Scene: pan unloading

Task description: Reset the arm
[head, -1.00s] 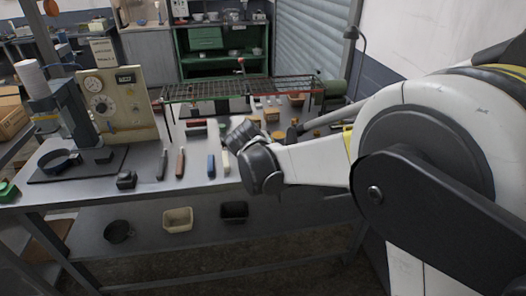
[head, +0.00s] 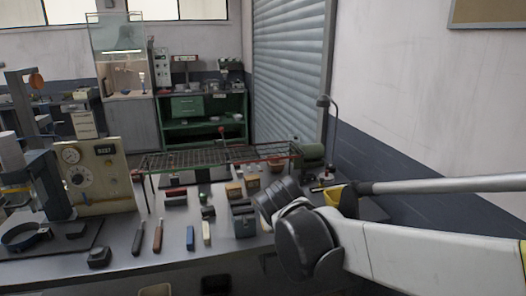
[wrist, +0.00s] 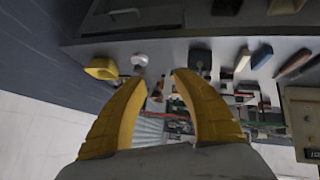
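My arm comes in from the right in the head view, and its dark end joint (head: 305,243) is over the right front part of the workbench (head: 130,262). My gripper's fingers cannot be made out in the head view. In the wrist view my gripper (wrist: 156,80) shows two curved yellow fingers, spread apart with nothing between them. The bench and its items appear upside down beyond the fingertips.
A dark round pan (head: 25,238) sits at the bench's left, beside a gauge panel (head: 95,178). Screwdrivers (head: 138,238), a blue block (head: 190,238) and a wire rack (head: 205,158) are on the bench. A yellow container (head: 340,195) is beyond my arm.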

